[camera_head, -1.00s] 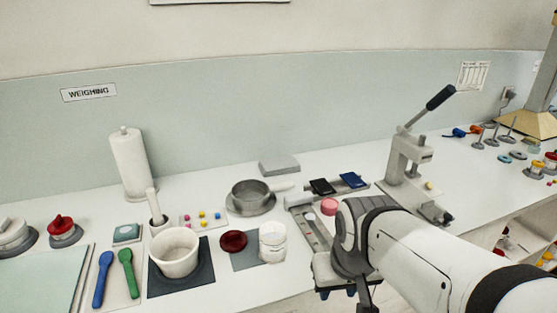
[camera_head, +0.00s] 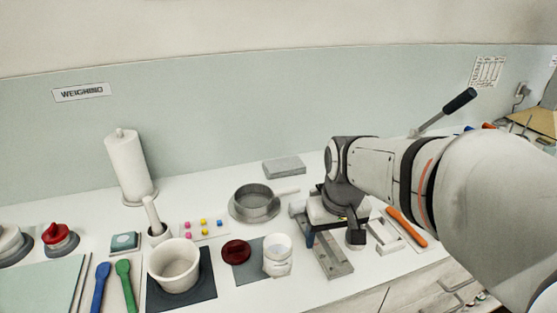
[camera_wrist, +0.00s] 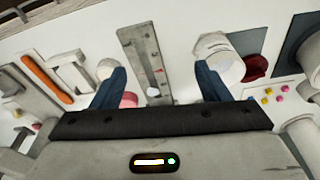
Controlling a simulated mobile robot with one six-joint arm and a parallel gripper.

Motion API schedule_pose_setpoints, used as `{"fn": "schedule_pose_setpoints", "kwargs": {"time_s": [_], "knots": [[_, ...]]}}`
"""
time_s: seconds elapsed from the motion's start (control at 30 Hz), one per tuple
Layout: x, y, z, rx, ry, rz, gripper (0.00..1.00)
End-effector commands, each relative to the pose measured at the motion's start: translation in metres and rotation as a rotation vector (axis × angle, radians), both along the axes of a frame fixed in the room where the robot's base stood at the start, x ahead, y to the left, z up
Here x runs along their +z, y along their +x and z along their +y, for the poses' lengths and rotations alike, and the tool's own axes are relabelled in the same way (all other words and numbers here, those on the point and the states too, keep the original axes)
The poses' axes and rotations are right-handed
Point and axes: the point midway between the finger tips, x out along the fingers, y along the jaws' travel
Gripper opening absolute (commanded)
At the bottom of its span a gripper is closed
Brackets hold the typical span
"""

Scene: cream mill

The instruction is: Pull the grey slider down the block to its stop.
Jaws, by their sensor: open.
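The long grey block (camera_head: 334,260) lies on the white bench, its near end showing below my gripper (camera_head: 332,238) in the head view. In the wrist view the block (camera_wrist: 143,52) runs between my two blue fingers (camera_wrist: 160,68), which are apart with nothing between their tips. A pale disc and a small red mark show on the block there. A grey piece (camera_head: 297,208) shows at the block's far end, left of my wrist; I cannot tell whether it is the slider. My wrist and gripper hide the middle and far part of the block.
A white jar (camera_head: 277,257) and dark red lid (camera_head: 236,252) stand close left of the block. A pale frame-like piece (camera_head: 384,238) and an orange-handled tool (camera_head: 406,228) lie close right. A grey pan (camera_head: 255,204) stands behind left. The bench in front of the jar is clear.

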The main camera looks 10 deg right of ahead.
Motion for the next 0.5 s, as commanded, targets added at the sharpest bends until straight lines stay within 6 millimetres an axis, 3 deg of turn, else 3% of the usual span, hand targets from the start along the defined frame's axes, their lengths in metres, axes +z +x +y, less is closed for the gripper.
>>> {"fn": "schedule_pose_setpoints", "kwargs": {"time_s": [0.03,0.2,0.37,0.5], "knots": [[0.011,0.025,0.0,0.012,-0.002,0.021,0.73],[0.019,0.099,0.0,0.054,-0.008,0.071,0.87],[0.01,0.162,0.0,0.093,-0.012,0.116,1.0],[-0.004,0.201,0.0,0.121,-0.013,0.147,1.0]]}}
